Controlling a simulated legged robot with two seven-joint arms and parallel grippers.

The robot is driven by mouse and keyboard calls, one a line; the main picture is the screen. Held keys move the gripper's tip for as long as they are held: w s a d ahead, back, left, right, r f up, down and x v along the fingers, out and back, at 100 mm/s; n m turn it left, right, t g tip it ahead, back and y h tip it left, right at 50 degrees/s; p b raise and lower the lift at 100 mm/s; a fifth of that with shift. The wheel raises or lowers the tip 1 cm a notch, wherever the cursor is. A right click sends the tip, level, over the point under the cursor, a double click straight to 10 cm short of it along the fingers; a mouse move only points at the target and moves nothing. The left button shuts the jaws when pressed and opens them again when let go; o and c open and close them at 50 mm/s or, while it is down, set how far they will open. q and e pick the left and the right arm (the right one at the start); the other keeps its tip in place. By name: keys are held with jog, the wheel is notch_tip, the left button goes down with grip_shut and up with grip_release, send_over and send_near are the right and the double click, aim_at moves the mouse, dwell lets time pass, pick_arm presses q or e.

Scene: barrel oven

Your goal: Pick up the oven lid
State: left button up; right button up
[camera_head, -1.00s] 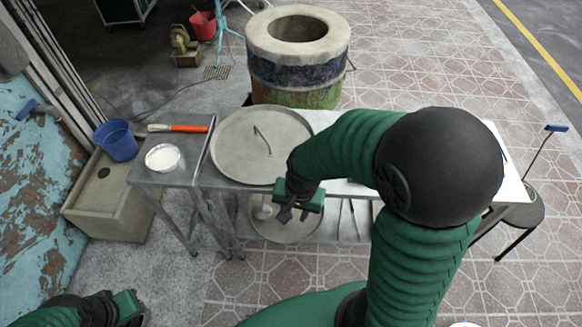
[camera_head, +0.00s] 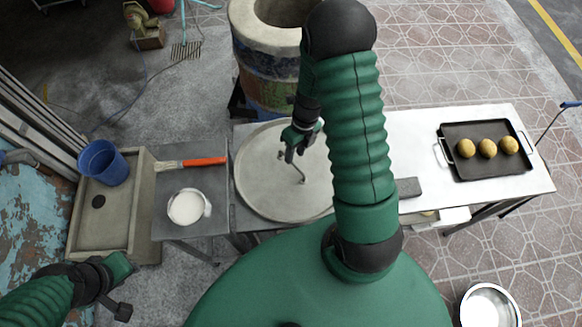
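The oven lid (camera_head: 262,190) is a round, flat, grey metal disc with a thin raised handle (camera_head: 300,174). It lies on the metal table in front of the barrel oven (camera_head: 264,82), whose round top is open. My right gripper (camera_head: 292,156) hangs over the right part of the lid, close to the handle's upper end. Its fingers point down and look apart, with nothing seen between them; whether they touch the handle I cannot tell. My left gripper (camera_head: 124,290) is at the lower left, away from the lid, and its fingers are too unclear to judge.
A white bowl (camera_head: 188,207) and a brush with a red handle (camera_head: 204,161) are on the table left of the lid. A black tray (camera_head: 484,177) with three round buns is on the right. A blue bucket (camera_head: 103,163) stands far left. A steel bowl (camera_head: 488,308) is at lower right.

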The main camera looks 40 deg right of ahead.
jog(key=shift+s+a+f, duration=0.1)
jog(key=shift+s+f, duration=0.05)
jog(key=shift+f, duration=0.3)
jog(key=f, duration=0.2)
jog(key=w+f, duration=0.1)
jog(key=f, duration=0.2)
jog(key=shift+w+a+f+p, duration=0.1)
jog(key=shift+a+f+p, duration=0.1)
jog(key=shift+f+p, duration=0.1)
jog(key=shift+a+r, duration=0.1)
jog(key=shift+r, duration=0.05)
jog(key=shift+c, duration=0.3)
jog(key=shift+s, duration=0.2)
jog(key=shift+c, duration=1.2)
jog(key=shift+a, duration=0.1)
grip_shut()
jog(key=shift+w, duration=0.1)
